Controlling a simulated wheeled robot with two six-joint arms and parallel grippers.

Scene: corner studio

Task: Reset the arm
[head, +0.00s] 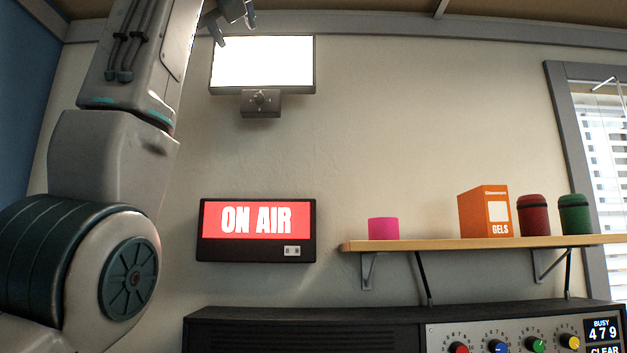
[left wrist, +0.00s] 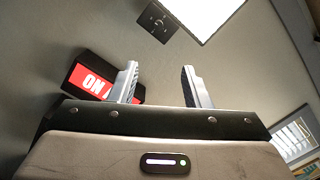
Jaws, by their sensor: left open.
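My left arm rises along the left side of the head view, bent upward. My left gripper (head: 232,18) is at the top of that view, partly cut off by the frame edge, in front of the upper edge of a lit white panel. In the left wrist view the two fingers of my left gripper (left wrist: 160,84) stand apart with nothing between them, with bare wall beyond. My right gripper is in neither view.
A lit panel (head: 262,62) and an ON AIR sign (head: 256,251) are on the wall. A shelf (head: 440,243) holds a pink cup (head: 383,229), an orange box (head: 486,212), a red canister (head: 534,216) and a green canister (head: 575,215). A console (head: 300,330) stands below.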

